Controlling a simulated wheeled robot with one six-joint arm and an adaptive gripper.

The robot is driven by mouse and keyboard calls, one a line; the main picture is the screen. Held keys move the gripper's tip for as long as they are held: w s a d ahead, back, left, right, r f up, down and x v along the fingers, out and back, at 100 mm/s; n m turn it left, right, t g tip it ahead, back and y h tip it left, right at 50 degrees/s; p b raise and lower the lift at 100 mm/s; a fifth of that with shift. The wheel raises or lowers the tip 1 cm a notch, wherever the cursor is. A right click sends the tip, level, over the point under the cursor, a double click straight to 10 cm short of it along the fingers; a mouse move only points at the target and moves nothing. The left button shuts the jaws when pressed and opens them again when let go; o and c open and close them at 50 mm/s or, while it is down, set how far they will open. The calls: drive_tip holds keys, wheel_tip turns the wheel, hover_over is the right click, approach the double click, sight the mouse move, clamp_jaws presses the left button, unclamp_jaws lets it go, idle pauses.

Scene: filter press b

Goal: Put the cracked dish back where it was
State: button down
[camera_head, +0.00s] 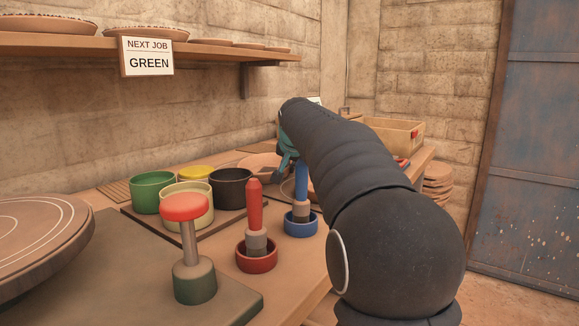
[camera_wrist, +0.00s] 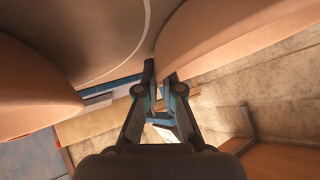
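A terracotta dish (camera_wrist: 210,45) fills much of the wrist view, with a pale ring line on its inner face. My gripper (camera_wrist: 160,78) has its two fingertips close together on either side of the dish's rim. I see no crack in either view, so I cannot tell whether this is the cracked dish.
The bench holds green (camera_head: 152,192), yellow, cream and black pots, a red tool (camera_head: 255,205), a blue tool (camera_head: 301,190) and a red-topped stamp (camera_head: 184,209). A wall shelf (camera_head: 210,50) carries dishes and a green-job sign (camera_head: 147,57). A crate (camera_head: 395,132) and stacked dishes (camera_head: 438,183) stand right.

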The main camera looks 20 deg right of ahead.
drive_tip(key=c, duration=1.3)
unclamp_jaws()
drive_tip(key=v, duration=1.2)
drive_tip(key=shift+d, duration=0.1)
